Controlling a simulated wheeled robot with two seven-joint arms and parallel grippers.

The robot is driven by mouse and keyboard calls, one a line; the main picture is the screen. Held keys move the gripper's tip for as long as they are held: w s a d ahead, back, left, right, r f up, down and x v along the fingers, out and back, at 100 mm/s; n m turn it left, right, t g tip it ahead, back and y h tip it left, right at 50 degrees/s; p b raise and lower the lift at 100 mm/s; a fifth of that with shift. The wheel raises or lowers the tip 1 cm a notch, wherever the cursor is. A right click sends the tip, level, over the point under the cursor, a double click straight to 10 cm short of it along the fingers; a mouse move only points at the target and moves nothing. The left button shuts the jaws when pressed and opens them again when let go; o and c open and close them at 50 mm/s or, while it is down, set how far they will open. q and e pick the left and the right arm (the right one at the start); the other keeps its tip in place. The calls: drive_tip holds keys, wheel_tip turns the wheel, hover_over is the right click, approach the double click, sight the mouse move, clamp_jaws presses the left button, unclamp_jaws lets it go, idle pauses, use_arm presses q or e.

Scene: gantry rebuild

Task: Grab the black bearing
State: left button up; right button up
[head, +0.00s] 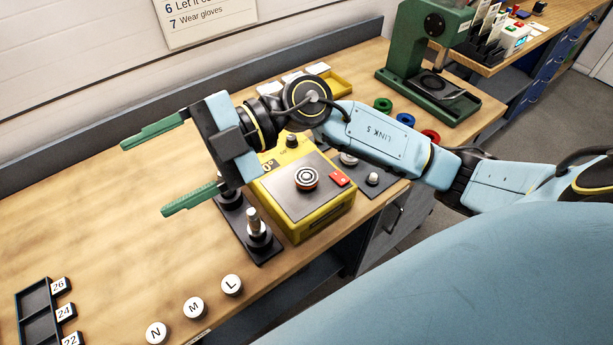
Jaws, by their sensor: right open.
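I cannot make out a clearly black bearing. A ring-shaped part (307,178) with dark and silver rings and a reddish lower edge sits on the grey top plate of a yellow box (325,215). Green, blue (405,119) and red (430,136) rings lie on the bench at the right, the red one partly behind my arm. My right gripper (143,180) is open and empty, its green fingers pointing left above the bare bench, left of the yellow box. My right arm hides part of the bench behind it. My left gripper is out of view.
A black plate (266,252) with upright metal posts stands against the box's left side. A green press (423,50) stands at the back right. White discs marked L (231,285), M and N line the front edge. The bench's left middle is clear.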

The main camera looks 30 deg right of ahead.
drive_tip(key=w+d+f+g+h, duration=0.1)
drive_tip(key=w+d+f+h, duration=0.1)
drive_tip(key=d+f+h, duration=0.4)
drive_tip(key=m+t+h, duration=0.1)
drive_tip(key=m+h, duration=0.4)
drive_tip(key=h, duration=0.6)
hover_over(307, 175)
wheel_tip(307, 175, down, 10)
drive_tip(key=shift+w+r+p, duration=0.1)
drive_tip(key=shift+p, duration=0.2)
drive_tip(key=shift+f+p, duration=0.6)
drive_tip(key=shift+f, duration=2.5)
drive_tip(key=shift+c, duration=0.4)
